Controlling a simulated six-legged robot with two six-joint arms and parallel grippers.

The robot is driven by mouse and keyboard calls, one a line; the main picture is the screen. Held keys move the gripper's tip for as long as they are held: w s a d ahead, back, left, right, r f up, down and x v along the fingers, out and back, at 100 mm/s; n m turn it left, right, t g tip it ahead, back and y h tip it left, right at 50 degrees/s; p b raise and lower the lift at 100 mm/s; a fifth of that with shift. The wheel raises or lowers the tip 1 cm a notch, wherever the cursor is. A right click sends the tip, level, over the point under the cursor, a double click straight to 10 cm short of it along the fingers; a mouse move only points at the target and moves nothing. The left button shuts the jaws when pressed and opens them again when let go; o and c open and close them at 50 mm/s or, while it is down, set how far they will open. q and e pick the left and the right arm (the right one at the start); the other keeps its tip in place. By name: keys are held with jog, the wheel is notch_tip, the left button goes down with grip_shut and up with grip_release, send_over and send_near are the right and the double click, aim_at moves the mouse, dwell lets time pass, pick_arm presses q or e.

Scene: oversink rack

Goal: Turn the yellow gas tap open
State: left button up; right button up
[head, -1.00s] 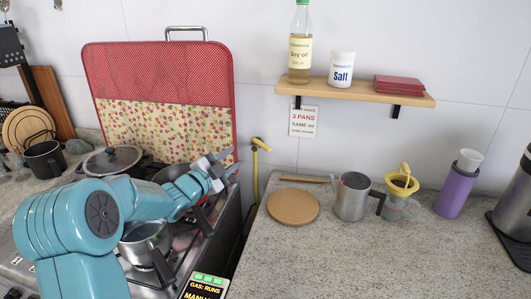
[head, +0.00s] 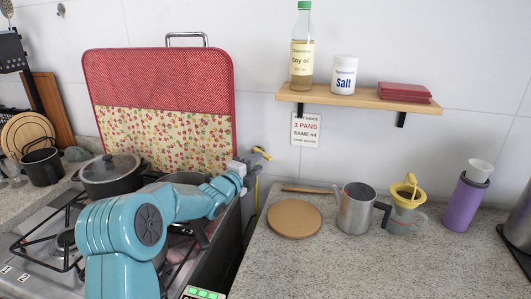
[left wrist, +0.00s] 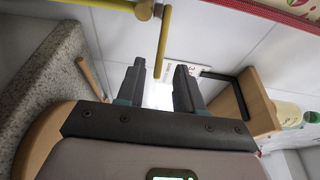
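The yellow gas tap (head: 263,153) is on the wall between the stove and the counter. In the left wrist view its yellow lever (left wrist: 163,42) points down toward the gap between my fingertips, with a grey fitting and yellow pipe at its top. My left gripper (head: 244,166) is just left of the tap in the head view, partly overlapping the pipe. In the left wrist view the left gripper (left wrist: 160,76) has its two fingers apart, with nothing held. I cannot tell whether the lever tip is between the fingers or just beyond them. My right gripper is not in view.
A stove (head: 32,268) with several pans stands at left, before a red patterned cover (head: 160,75). The counter (head: 330,265) holds a round board (head: 294,219), metal mug (head: 355,210), and purple bottle (head: 461,204). A wooden shelf (head: 350,98) is above.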

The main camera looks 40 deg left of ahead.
aim_at(265, 154)
pick_arm(q)
jog(key=w, duration=0.2)
jog(key=w+p, duration=0.1)
jog(key=w, duration=0.2)
jog(key=shift+w+a, duration=0.4)
grip_shut()
